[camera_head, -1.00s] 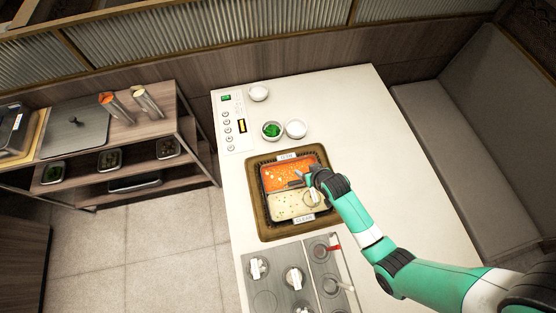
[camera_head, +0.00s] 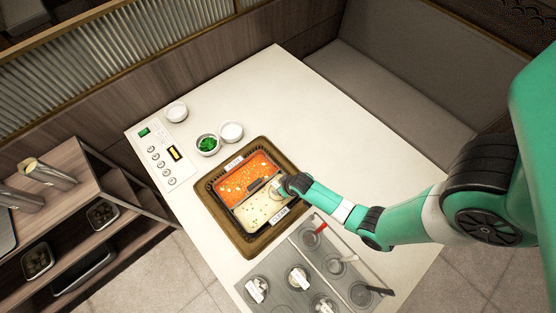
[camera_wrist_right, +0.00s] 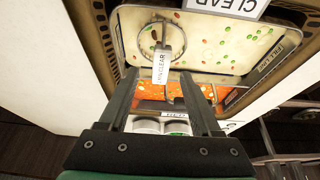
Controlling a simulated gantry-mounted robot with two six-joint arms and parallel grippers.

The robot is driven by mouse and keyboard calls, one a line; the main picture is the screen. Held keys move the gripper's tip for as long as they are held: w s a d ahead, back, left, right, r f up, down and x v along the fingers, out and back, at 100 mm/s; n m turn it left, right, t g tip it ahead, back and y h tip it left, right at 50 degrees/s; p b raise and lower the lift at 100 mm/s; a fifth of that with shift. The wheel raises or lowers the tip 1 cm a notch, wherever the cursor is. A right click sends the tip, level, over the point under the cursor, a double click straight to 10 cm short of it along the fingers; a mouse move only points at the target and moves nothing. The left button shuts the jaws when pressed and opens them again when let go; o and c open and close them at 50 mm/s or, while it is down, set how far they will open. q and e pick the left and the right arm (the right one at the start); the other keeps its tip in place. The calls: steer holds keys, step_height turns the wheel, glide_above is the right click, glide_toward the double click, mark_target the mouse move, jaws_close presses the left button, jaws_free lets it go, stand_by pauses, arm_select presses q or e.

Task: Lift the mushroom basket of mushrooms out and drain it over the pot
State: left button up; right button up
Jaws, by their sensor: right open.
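The pot (camera_head: 252,222) has a red, spicy-looking half (camera_head: 246,175) and a pale clear half (camera_head: 258,210). In the right wrist view, a round wire basket (camera_wrist_right: 147,40) sits in the clear half (camera_wrist_right: 215,38). What is inside the basket cannot be made out. My right gripper (camera_wrist_right: 160,78) is open, its fingers on either side of the tag and apart from it. In the head view this gripper (camera_head: 281,184) hides most of the basket. My left gripper is out of view.
White bowls (camera_head: 231,132) and a bowl of green herbs (camera_head: 207,145) stand behind the pot. In front is a grey tray with several labelled round pieces (camera_head: 298,278) and ladles, one red-handled (camera_head: 318,230). The table's right side (camera_head: 340,130) is clear.

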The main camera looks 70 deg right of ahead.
steer(key=b+x, duration=0.2)
steer(key=x, duration=0.3)
steer(key=shift+w, duration=0.1)
steer(key=shift+r, duration=0.1)
jaws_close()
